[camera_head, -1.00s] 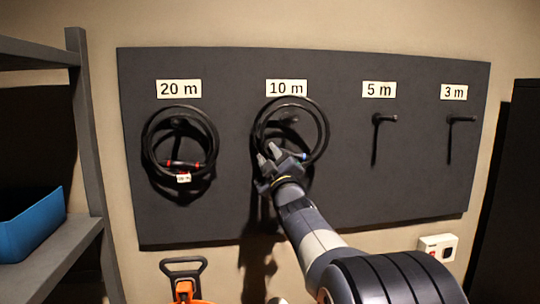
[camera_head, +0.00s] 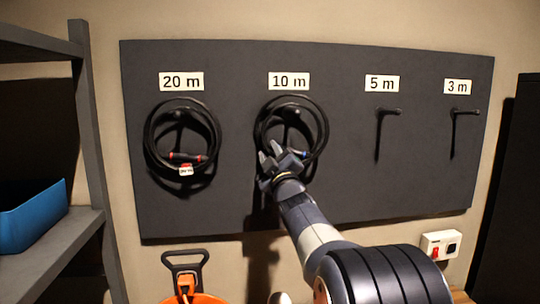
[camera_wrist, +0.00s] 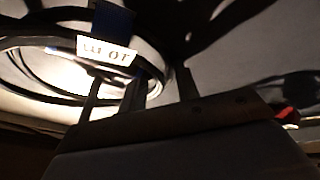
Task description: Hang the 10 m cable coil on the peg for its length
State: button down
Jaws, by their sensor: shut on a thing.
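The black cable coil (camera_head: 325,130) with a blue band hangs in front of the board under the 10 m label (camera_head: 289,81). My gripper (camera_head: 270,152) is shut on its lower part. In the wrist view a white tag (camera_wrist: 107,50) on the coil reads 10 m upside down, by a blue band (camera_wrist: 112,20). The 10 m peg (camera_head: 291,113) shows inside the ring, below its top. The ring appears to be around the peg; I cannot tell whether it rests on it. My fingers hide part of the lower coil.
A red-banded coil (camera_head: 149,140) hangs on the 20 m peg at left. The 5 m peg (camera_head: 388,112) and 3 m peg (camera_head: 462,112) are bare. A shelf (camera_head: 60,255) with a blue bin (camera_head: 32,218) stands left. An orange reel (camera_head: 190,297) is below the board.

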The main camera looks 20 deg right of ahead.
dwell(0.3)
jog(key=c, duration=0.9)
grip_release()
jog(key=shift+f, duration=0.15)
jog(key=o, duration=0.9)
jog(key=shift+s, duration=0.15)
jog(key=shift+a+f, duration=0.1)
jog(key=shift+f, duration=0.05)
jog(key=shift+s+a+b, duration=0.1)
jog(key=shift+b, duration=0.25)
jog(key=shift+s+a+r+b, duration=0.1)
jog(key=shift+s+b, duration=0.35)
jog(key=shift+s, duration=0.35)
jog(key=shift+s+a+r+b, duration=0.1)
jog(key=shift+s+b, duration=0.3)
jog(key=shift+s, duration=0.4)
jog(key=s+a+b, duration=0.1)
jog(key=s+b, duration=0.1)
jog(key=s, duration=0.4)
